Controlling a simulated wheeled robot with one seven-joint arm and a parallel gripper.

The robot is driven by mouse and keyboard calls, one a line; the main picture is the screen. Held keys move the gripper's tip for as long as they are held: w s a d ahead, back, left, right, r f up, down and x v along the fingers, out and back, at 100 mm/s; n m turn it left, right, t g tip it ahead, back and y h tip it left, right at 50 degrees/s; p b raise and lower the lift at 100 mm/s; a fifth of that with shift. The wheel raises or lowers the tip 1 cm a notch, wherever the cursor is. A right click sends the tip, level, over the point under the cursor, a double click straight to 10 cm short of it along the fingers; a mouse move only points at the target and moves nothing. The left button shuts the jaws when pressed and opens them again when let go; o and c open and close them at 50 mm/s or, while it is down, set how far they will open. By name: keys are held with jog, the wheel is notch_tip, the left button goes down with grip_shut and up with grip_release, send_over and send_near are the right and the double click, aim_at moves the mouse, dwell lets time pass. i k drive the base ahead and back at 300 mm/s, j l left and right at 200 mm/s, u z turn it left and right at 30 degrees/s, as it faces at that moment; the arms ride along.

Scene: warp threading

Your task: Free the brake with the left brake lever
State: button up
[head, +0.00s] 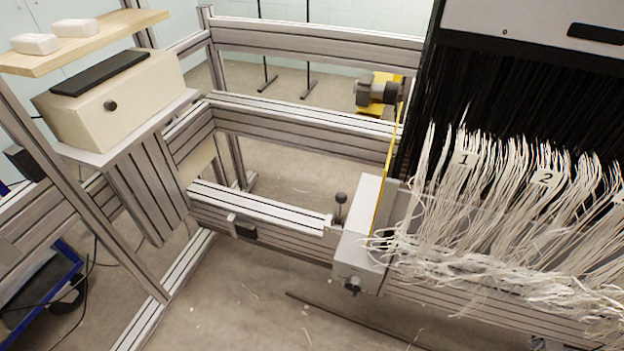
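A lever with a round black ball knob (340,198) stands roughly upright at the left side of a light grey box (357,255) on the lower frame beam. It appears to be the left brake lever. Its lower end meets a small bracket beside the box, and I cannot tell whether the brake is engaged. A dark knob (352,286) sits on the box's front face. My gripper is not in view.
White warp threads (470,200) with number tags hang right of the box, some trailing across it. A yellow strip (386,180) rises from the box. Aluminium beams (270,212) run left. A cream case (125,100) stands on a shelf. Open floor (230,290) lies in front.

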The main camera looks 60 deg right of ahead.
aim_at(341, 197)
jog(key=l+z, duration=0.1)
jog(key=z, duration=1.1)
